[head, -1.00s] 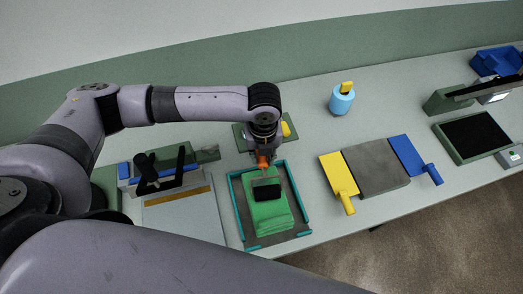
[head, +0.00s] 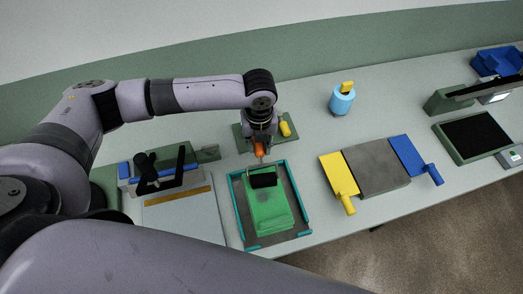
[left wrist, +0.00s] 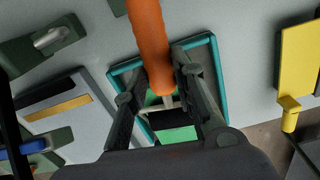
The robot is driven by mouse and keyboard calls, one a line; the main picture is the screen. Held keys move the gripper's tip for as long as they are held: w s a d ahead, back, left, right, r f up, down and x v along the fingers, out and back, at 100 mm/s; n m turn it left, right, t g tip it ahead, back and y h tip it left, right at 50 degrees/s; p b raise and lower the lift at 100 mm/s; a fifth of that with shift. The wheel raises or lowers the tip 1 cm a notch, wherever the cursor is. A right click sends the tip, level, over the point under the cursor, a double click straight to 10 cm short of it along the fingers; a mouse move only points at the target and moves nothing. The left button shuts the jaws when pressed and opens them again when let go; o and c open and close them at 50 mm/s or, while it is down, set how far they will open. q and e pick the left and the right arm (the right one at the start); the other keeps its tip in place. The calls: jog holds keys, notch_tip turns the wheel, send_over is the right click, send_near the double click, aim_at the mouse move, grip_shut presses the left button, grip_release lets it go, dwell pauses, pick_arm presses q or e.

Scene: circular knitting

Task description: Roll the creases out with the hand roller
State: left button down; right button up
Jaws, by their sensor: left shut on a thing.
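My left gripper (head: 261,147) is shut on the orange handle of the hand roller; the handle (left wrist: 152,45) shows large in the left wrist view. The dark roller head (head: 263,181) is over the far end of the green cloth (head: 270,213). I cannot tell whether it touches the cloth. The cloth lies on a grey board inside a teal frame (head: 305,220). In the left wrist view, the cloth is mostly hidden behind the handle and fingers. My right gripper is not in view.
A green stand with a yellow piece (head: 286,129) is behind the frame. Left is a white board with a yellow strip (head: 178,196). Right are a yellow paddle (head: 338,174), grey pad (head: 375,165) and blue paddle (head: 407,156). A light-blue bottle (head: 341,101) stands farther back.

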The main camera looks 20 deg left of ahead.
aim_at(262, 160)
pick_arm(q)
jog(key=shift+w+a, duration=0.2)
jog(key=shift+w+a, duration=0.35)
jog(key=shift+w, duration=0.15)
jog(key=shift+s+d, duration=0.1)
jog(key=shift+s+d, duration=0.7)
jog(key=shift+s, duration=0.35)
jog(key=shift+s+d, duration=0.7)
jog(key=shift+s, duration=0.3)
jog(key=shift+s, duration=0.1)
jog(key=shift+s+d, duration=0.3)
jog(key=shift+s, duration=0.1)
jog(key=shift+w, duration=0.1)
